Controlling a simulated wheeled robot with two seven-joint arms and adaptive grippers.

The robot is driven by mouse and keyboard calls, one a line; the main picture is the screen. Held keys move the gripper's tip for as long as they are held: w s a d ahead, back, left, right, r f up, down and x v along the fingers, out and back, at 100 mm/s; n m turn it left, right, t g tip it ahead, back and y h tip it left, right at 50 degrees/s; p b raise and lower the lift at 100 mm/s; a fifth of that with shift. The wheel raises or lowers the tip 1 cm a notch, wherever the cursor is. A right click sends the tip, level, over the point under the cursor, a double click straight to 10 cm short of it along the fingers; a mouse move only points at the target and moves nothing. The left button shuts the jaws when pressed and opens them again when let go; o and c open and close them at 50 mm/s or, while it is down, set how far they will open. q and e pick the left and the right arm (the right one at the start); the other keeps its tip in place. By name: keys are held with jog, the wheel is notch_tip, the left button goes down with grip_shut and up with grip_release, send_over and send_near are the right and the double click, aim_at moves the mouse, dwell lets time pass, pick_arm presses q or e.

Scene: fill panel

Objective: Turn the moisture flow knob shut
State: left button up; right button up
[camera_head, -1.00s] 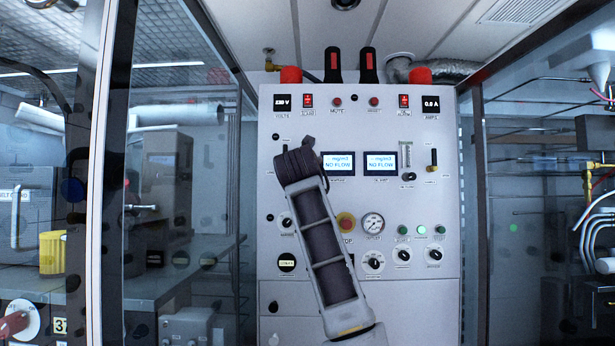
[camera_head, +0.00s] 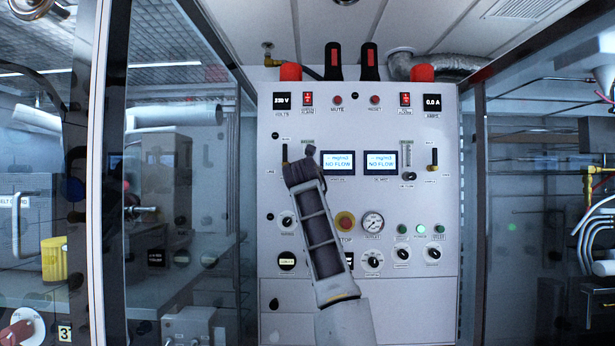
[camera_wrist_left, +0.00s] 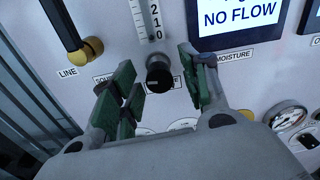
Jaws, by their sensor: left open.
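The moisture flow knob (camera_wrist_left: 158,76) is a round black knob under a scale tube (camera_wrist_left: 146,18) in the left wrist view. A gap shows between the knob and each finger, and nothing is held. In the head view the left gripper (camera_head: 303,168) is in front of the panel, just left of the moisture display (camera_head: 338,162), and hides the knob. The display reads NO FLOW. My right gripper is not in view.
The grey panel (camera_head: 390,265) carries several other controls: a red stop button (camera_head: 345,221), a gauge (camera_head: 373,222), and a second black flow knob (camera_head: 409,176) at right. A black LINE lever (camera_wrist_left: 80,45) is left of my gripper. Glass walls flank the panel.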

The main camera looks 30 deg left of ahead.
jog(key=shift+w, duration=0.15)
pick_arm(q)
grip_shut()
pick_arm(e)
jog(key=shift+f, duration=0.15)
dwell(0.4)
